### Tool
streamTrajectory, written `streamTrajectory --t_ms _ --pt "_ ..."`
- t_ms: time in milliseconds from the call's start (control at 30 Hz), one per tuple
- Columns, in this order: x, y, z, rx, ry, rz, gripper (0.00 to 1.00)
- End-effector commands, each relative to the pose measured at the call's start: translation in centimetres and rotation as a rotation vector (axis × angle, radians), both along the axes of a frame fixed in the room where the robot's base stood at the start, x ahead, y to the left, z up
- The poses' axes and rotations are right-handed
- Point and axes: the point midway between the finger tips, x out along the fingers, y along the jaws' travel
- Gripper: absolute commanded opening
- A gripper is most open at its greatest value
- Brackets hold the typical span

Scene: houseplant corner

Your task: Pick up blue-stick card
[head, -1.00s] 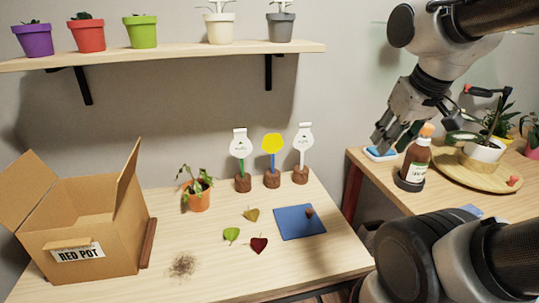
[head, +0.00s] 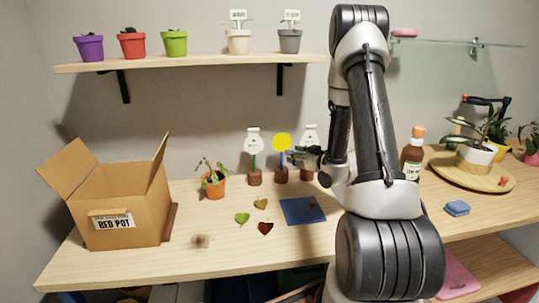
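The blue-stick card (head: 282,142) has a yellow head on a blue stick and stands upright in a round brown base, in the middle of a row of three. A white card on a green stick (head: 254,141) stands to its left. Another white card (head: 310,133) stands to its right, its lower part hidden behind my gripper. My gripper (head: 294,156) points left, with its tips close to the blue stick below the yellow head. It is small and dark here, so I cannot tell whether it touches the stick or how wide its fingers are.
A blue mat (head: 303,212) and several loose leaves lie in front of the cards. A potted plant (head: 213,183) and an open cardboard box (head: 118,210) stand to the left. A shelf with pots (head: 190,62) hangs above.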

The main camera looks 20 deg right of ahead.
Motion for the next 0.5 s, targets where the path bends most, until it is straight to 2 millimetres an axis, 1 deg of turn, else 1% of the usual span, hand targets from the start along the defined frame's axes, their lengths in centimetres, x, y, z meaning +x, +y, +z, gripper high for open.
streamTrajectory --t_ms 33,100,200,267,367,500 --pt "-0.5 -0.2 -1.5 0.039 -0.027 0.004 0.34" --pt "-1.1 -0.2 -2.6 0.089 -0.082 0.011 0.34" --pt "-1.8 -0.3 -3.4 0.141 -0.139 0.014 0.34" --pt "-2.0 -0.4 -3.6 0.160 -0.161 0.014 0.34" --pt "-1.6 -0.2 -3.6 0.170 -0.177 0.016 0.34" --pt "0.1 0.2 -3.6 0.170 -0.178 0.018 0.34"
